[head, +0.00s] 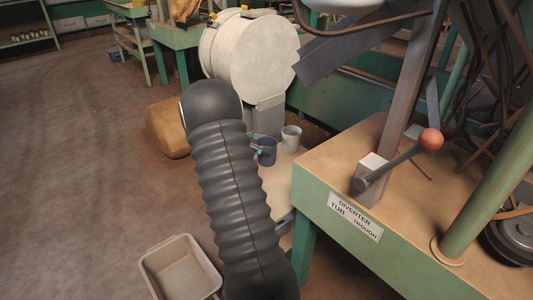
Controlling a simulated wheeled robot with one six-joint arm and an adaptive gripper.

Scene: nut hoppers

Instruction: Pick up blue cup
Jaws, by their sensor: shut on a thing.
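The blue cup (268,155) is a small dark blue cup, upright, beside a white cup (292,139) near the pale low surface behind the green table. My gripper (259,148) is at the blue cup's left side and is shut on it. My dark ribbed arm hides much of the gripper and the area left of the cup. I cannot tell whether the cup's base touches the surface.
The white cup stands close on the right. A green table (316,208) with a red-knobbed lever (430,139) is at the right. A beige tub (181,268) stands at the lower left, and a brown sack (166,128) lies behind my arm. Open floor is at the left.

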